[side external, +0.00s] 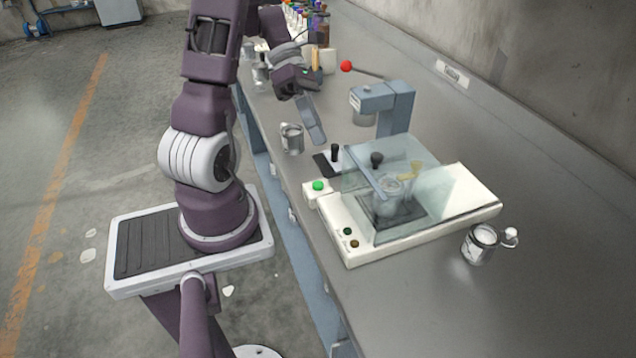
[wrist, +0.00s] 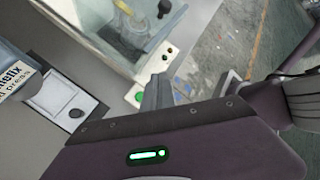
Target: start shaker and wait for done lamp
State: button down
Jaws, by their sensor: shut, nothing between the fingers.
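The shaker (side external: 468,188) is a white machine on the grey bench, with a clear cover lowered over a metal can (side external: 388,192). A green button (side external: 317,186) sits on a small white box at its near left corner; it also shows in the wrist view (wrist: 139,97). Two small lamps, one dark green (side external: 347,231) and one brownish (side external: 354,244), are on its front panel; neither looks brightly lit. My gripper (side external: 319,140) is shut and empty, above the bench and short of the button. In the wrist view its fingertips (wrist: 157,78) appear beside the button.
A blue-grey press (side external: 398,105) with a red-knobbed lever (side external: 346,66) stands behind the shaker. A metal can (side external: 291,138) stands near my gripper, and another (side external: 478,246) right of the shaker. Bottles (side external: 310,22) crowd the far end.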

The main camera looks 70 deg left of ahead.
aim_at(316, 181)
jog(key=shift+a+f, duration=0.15)
jog(key=shift+f, duration=4.4)
jog(key=shift+f, duration=0.45)
